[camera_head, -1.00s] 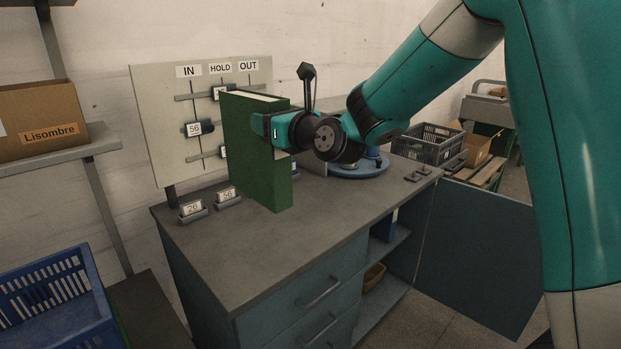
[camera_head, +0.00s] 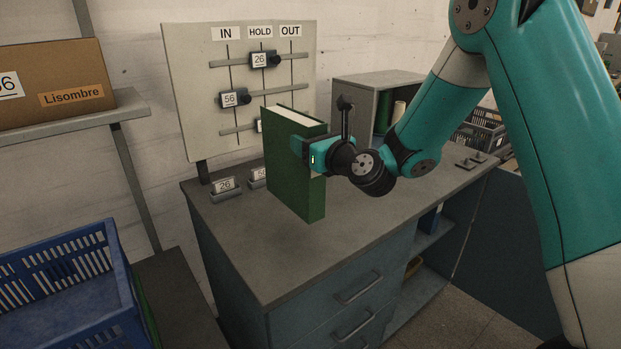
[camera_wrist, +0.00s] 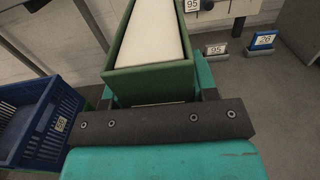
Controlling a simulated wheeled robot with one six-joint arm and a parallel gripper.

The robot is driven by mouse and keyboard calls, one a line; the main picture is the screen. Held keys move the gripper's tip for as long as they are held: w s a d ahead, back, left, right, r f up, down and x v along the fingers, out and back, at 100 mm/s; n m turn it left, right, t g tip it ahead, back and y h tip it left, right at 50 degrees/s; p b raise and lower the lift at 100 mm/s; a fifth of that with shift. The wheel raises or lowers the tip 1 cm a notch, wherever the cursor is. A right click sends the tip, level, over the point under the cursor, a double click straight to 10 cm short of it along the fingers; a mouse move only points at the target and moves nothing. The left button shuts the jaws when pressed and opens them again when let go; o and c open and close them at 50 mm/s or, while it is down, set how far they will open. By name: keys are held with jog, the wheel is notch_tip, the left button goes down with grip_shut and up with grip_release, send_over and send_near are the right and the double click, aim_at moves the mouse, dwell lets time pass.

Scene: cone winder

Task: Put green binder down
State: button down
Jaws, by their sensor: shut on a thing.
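The green binder (camera_head: 290,170) stands upright over the grey worktop (camera_head: 300,255) in the head view, its white page edge on top. My gripper (camera_head: 308,152) is shut on the binder's right-hand edge. I cannot tell for sure whether the binder's bottom touches the worktop. In the wrist view the binder (camera_wrist: 150,72) sits between the jaws of my gripper (camera_wrist: 155,100), with its white pages facing the camera. The binder hides part of the board behind it.
A board (camera_head: 195,100) marked IN, HOLD and OUT stands at the back. Small numbered tag holders (camera_head: 225,188) sit at the worktop's left. A grey open cabinet (camera_head: 360,95) stands behind my arm. A blue crate (camera_head: 70,290) is at lower left. The front worktop is clear.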

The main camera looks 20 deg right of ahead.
notch_tip(320, 180, down, 6)
jog(key=b, duration=0.3)
jog(key=shift+a+f, duration=0.1)
jog(key=shift+f, duration=0.05)
jog(key=shift+f, duration=0.15)
jog(key=shift+c, duration=2)
grip_release()
jog(key=shift+s, duration=0.1)
jog(key=b+v, duration=0.9)
jog(key=v, duration=0.3)
jog(key=shift+b, duration=0.3)
